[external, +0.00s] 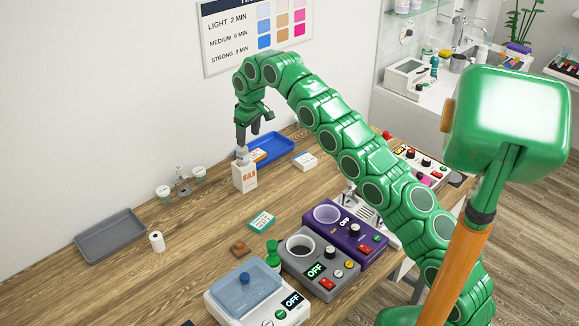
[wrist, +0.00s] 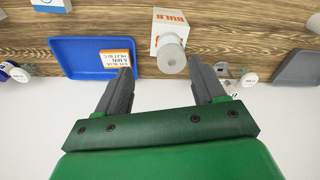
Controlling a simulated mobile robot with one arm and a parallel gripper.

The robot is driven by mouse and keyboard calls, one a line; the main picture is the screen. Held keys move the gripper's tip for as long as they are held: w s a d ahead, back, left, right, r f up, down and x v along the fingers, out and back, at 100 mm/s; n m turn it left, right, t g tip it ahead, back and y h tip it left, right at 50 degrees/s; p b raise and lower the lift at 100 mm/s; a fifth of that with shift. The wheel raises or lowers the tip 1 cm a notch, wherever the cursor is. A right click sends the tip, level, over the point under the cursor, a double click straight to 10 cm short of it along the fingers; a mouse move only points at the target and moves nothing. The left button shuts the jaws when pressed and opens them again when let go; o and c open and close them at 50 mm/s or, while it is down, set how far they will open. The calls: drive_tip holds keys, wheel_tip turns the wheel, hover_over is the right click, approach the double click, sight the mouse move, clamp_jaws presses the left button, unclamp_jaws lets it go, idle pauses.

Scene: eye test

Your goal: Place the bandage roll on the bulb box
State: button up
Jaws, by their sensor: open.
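The bulb box (external: 244,178) is a small white carton with orange lettering, upright on the wooden table near the wall. A pale roll, which looks like the bandage roll (wrist: 173,57), stands on its top with its round grey end facing the wrist camera. In the external view the roll (external: 242,153) shows small, just under the fingers. My gripper (wrist: 160,72) is open, its fingers apart on either side of the roll with visible gaps in the wrist view. In the external view my gripper (external: 246,145) points down right above the box.
A blue tray (external: 279,146) with an orange-and-white label lies behind the box. Small lidded jars (external: 165,194) stand to the left, with a grey tray (external: 110,236) and another white roll (external: 157,241) farther on. Several control units, including a purple one (external: 370,250), fill the front right.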

drive_tip(key=w+d+r+m, duration=0.15)
drive_tip(key=d+r, duration=0.25)
drive_tip(key=d, duration=0.8)
drive_tip(key=s+d+r+m, duration=0.2)
drive_tip(key=s+d, duration=0.1)
drive_tip(key=d, duration=0.6)
drive_tip(key=s+d+r+m+h, duration=0.1)
drive_tip(key=s+d, duration=0.3)
drive_tip(key=d, duration=0.4)
drive_tip(key=s+d+r+m, duration=0.2)
drive_tip(key=s+d, duration=0.1)
drive_tip(key=d, duration=0.6)
drive_tip(key=s+d+f+m+g, duration=0.2)
drive_tip(key=s+d+f+m, duration=0.1)
drive_tip(key=s+d, duration=0.9)
drive_tip(key=s+d+f+m, duration=0.1)
drive_tip(key=s+d+f, duration=0.2)
drive_tip(key=s, duration=0.7)
drive_tip(key=s+d+f+m, duration=0.1)
drive_tip(key=s+d+f, duration=0.3)
drive_tip(key=s, duration=0.7)
drive_tip(key=shift+s, duration=0.15)
